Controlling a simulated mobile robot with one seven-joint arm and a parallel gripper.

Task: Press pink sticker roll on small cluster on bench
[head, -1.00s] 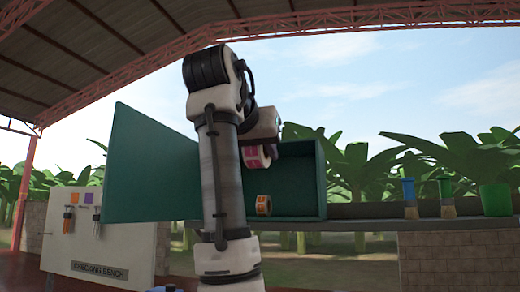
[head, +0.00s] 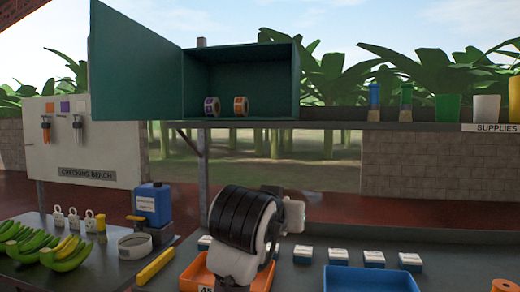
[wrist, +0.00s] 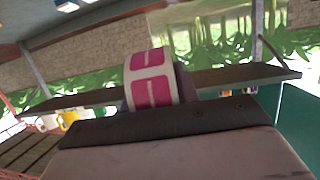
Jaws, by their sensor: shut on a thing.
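The pink sticker roll (wrist: 150,80), white with magenta labels, is held in my gripper (wrist: 176,90) in the wrist view. In the head view my arm hides the roll and the fingers, low over the middle bench. Banana clusters lie on the left bench in the head view. A green-yellow cluster (head: 66,254) is nearer the front, and greener bananas (head: 18,236) lie at the left edge, partly cut off. I cannot tell for certain which is the small cluster. My gripper is well to their right, apart from them.
An open green cupboard (head: 290,75) holds a purple roll (head: 212,106) and an orange roll (head: 241,106). Orange (head: 194,274) and blue (head: 370,280) trays flank my arm.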

